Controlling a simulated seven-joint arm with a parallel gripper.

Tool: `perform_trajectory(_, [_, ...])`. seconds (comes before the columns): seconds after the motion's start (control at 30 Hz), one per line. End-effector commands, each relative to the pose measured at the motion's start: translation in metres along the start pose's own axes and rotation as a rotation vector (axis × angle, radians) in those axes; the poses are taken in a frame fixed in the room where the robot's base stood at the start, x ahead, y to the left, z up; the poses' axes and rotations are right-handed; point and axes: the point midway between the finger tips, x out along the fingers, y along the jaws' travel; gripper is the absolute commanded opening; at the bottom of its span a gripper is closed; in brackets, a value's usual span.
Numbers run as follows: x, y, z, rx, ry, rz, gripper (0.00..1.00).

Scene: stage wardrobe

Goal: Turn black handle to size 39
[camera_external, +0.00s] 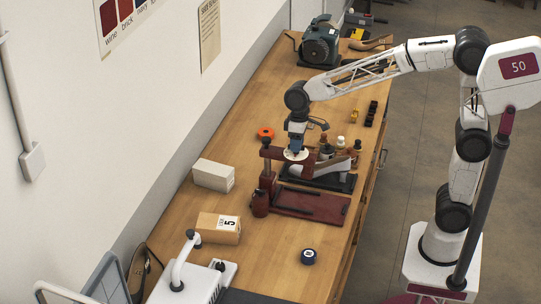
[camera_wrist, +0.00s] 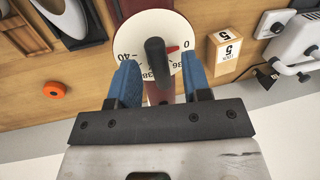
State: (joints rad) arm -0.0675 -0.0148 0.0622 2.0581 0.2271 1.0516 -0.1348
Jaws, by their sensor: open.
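The black handle (camera_wrist: 155,58) stands up from the middle of a white round dial (camera_wrist: 128,38) in the wrist view. In the external view my gripper (camera_external: 296,146) is over the dial (camera_external: 296,155), on a dark red stand; the handle is hidden there.
A box marked 5 (camera_external: 218,228) and a white box (camera_external: 213,175) lie left of the stand. An orange ring (camera_external: 265,132) lies behind it. A white machine with a lever (camera_external: 188,279) is at the front. Small bottles (camera_external: 340,142) stand close on the right. The front-middle bench is mostly clear.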

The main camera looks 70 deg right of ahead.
Motion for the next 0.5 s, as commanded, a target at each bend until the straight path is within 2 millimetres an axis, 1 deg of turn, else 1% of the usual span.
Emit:
perform_trajectory(0.2, [0.0002, 0.0000, -0.0001, 0.000, 0.000, 0.000, 0.44])
perform_trajectory(0.23, [0.0002, 0.0001, -0.0001, 0.000, 0.000, 0.000, 0.43])
perform_trajectory(0.5, [0.0000, 0.0001, -0.0002, 0.000, 0.000, 0.000, 0.01])
